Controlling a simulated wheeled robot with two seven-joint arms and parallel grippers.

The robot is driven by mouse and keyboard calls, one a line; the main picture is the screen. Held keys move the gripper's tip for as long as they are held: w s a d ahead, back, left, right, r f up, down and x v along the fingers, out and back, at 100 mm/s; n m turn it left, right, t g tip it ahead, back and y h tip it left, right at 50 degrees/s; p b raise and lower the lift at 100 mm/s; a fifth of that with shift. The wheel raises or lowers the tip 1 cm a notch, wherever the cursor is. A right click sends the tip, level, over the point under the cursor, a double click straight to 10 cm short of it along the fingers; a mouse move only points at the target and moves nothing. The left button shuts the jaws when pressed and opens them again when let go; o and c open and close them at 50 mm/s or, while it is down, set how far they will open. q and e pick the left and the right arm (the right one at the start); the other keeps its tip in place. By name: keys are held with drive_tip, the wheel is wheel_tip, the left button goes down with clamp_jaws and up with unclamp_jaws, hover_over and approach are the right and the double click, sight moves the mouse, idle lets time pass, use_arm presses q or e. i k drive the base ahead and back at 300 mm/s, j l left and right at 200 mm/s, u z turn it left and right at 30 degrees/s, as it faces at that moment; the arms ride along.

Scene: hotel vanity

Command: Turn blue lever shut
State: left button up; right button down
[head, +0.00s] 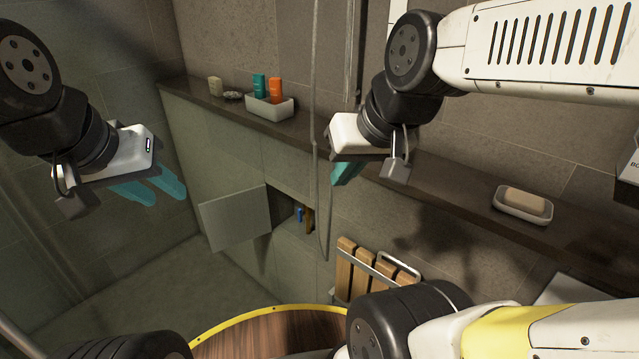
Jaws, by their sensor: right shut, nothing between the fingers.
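The blue lever (299,215) is small and sits inside a square recess in the tiled wall, in the middle of the head view. An open grey access panel (236,219) stands out to the left of the recess. A brown part (309,221) shows just right of the lever. My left gripper (160,190), with teal fingers, is at the left, well apart from the panel, and its two fingers show a gap. My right gripper (344,173) is shut and empty, above and to the right of the recess. The lever's exact angle is too small to tell.
A dark ledge (440,173) runs along the wall. It carries a tray with bottles (270,107) and a soap dish (522,205). A shower hose (315,120) hangs in front of the wall beside the recess. A slatted wooden seat (362,274) is below right.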

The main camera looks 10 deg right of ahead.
sight(301, 214)
drive_tip(key=l+z, duration=0.3)
drive_tip(key=l, duration=0.95)
drive_tip(key=k+j+z, duration=0.25)
drive_tip(key=j, duration=0.25)
drive_tip(key=k+j+z, duration=0.25)
drive_tip(key=i+l, duration=0.1)
drive_tip(key=i+l+u, duration=0.1)
drive_tip(key=u, duration=0.25)
drive_tip(key=i+l+u, duration=0.1)
drive_tip(key=u, duration=0.3)
drive_tip(key=i+l+u, duration=0.1)
drive_tip(key=u, duration=0.25)
drive_tip(key=l+u, duration=0.1)
drive_tip(key=u, duration=1.05)
drive_tip(key=i+l, duration=0.4)
